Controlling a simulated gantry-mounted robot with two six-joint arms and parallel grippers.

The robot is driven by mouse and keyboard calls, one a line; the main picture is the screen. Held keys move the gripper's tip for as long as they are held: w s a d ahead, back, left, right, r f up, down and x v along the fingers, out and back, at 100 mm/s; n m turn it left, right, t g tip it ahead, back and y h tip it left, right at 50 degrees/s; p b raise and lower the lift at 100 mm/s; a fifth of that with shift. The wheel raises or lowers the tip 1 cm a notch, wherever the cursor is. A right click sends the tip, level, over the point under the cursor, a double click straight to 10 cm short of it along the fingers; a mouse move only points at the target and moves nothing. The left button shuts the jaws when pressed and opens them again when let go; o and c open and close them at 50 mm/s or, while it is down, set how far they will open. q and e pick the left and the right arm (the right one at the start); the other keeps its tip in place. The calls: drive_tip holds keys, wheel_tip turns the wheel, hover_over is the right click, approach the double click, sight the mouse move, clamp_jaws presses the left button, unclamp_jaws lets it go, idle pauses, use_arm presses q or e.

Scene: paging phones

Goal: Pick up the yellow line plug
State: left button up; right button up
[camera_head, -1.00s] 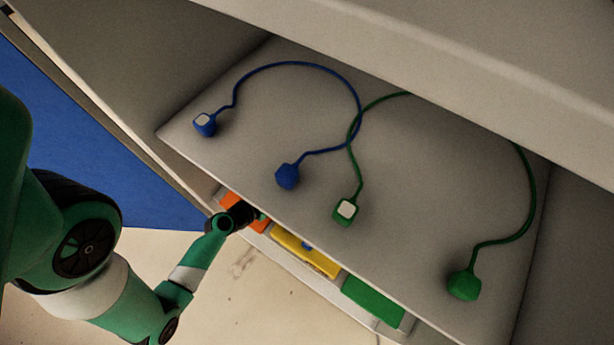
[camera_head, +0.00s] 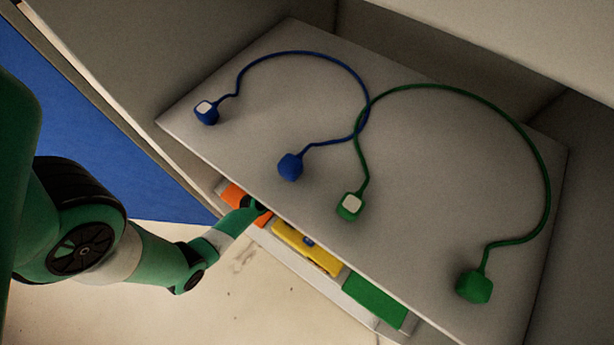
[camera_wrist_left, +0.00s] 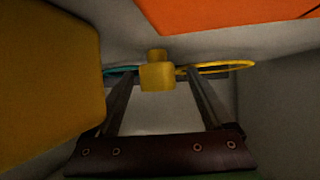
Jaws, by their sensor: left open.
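The yellow line plug (camera_wrist_left: 157,76) shows in the left wrist view, a small yellow block with a narrower top. A thin yellow cord (camera_wrist_left: 228,68) loops to its right. My left gripper (camera_wrist_left: 158,90) is open, one finger on each side of the plug in the picture. I cannot tell whether the fingers touch it or whether it lies just beyond their tips. In the head view my left arm (camera_head: 215,240) reaches under the shelf's front edge beside an orange panel (camera_head: 236,195); its fingertips and the plug are hidden there. My right gripper is not in view.
On the grey shelf (camera_head: 250,140) lie a blue cord with two blue plugs (camera_head: 290,167) and a green cord with two green plugs (camera_head: 474,287). Yellow (camera_head: 306,248) and green (camera_head: 374,301) panels sit below its edge. A large yellow body (camera_wrist_left: 45,75) crowds the wrist view's left.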

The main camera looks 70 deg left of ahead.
use_arm(q)
clamp_jaws()
drive_tip(key=shift+r, duration=0.1)
idle(0.3)
drive_tip(key=r+p, duration=0.2)
drive_tip(key=r, duration=0.1)
drive_tip(key=r+p, duration=0.1)
drive_tip(key=p, duration=0.1)
drive_tip(key=shift+s+d+r, duration=0.1)
drive_tip(key=shift+d+r, duration=0.15)
drive_tip(key=s+d+r+p, duration=0.2)
drive_tip(key=d+r+p, duration=0.2)
drive_tip(key=p, duration=0.5)
drive_tip(key=s+d+r+p, duration=0.2)
drive_tip(key=d+r+p, duration=0.2)
drive_tip(key=d+p, duration=0.4)
drive_tip(key=shift+s+d+r+p, duration=0.2)
drive_tip(key=shift+s+d+p, duration=0.15)
drive_tip(key=shift+p, duration=0.75)
